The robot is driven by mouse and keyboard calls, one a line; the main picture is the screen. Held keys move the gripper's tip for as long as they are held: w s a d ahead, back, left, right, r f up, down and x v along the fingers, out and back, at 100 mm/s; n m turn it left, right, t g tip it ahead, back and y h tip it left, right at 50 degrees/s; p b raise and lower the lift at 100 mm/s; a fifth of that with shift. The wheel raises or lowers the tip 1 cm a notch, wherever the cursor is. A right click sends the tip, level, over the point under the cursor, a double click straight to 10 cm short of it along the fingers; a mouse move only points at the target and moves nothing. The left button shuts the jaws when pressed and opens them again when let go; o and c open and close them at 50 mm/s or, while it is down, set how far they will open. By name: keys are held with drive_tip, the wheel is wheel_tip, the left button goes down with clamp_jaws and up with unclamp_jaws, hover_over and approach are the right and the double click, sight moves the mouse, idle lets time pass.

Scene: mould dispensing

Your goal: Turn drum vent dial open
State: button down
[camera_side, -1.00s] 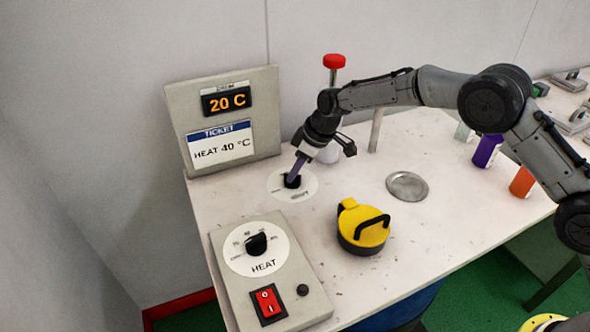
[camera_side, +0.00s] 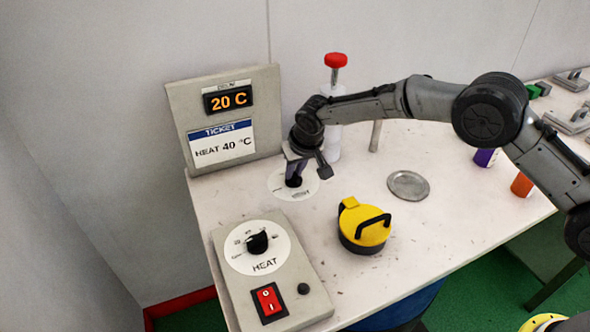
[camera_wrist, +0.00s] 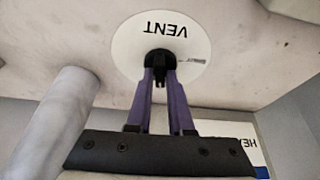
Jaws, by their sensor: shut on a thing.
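The vent dial is a black knob (camera_wrist: 160,56) on a round white plate (camera_wrist: 190,68) lettered VENT, set in the white table top. In the side view the plate (camera_side: 276,184) shows behind the heat box, with the knob (camera_side: 294,181) at its centre. My gripper (camera_wrist: 161,72) has its purple fingers shut on the knob. In the side view my gripper (camera_side: 294,178) points down onto the dial from above. The knob's exact pointing direction is partly hidden by the fingers.
The heat box (camera_side: 228,279) with dial and red switch is in front. A yellow-lidded thing (camera_side: 364,226) and a metal disc (camera_side: 408,185) lie right. A red-topped white bottle (camera_side: 334,140) stands behind my gripper. A panel (camera_side: 178,108) reads 20 C, its ticket HEAT 40 °C.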

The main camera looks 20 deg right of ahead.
drive_tip(key=shift+a+m, duration=0.1)
drive_tip(key=shift+m, duration=0.2)
drive_tip(key=c, duration=0.8)
unclamp_jaws()
drive_tip(key=v, duration=1.3)
drive_tip(key=shift+s+r, duration=0.15)
drive_tip(key=shift+r, duration=0.2)
drive_tip(key=shift+a, duration=0.1)
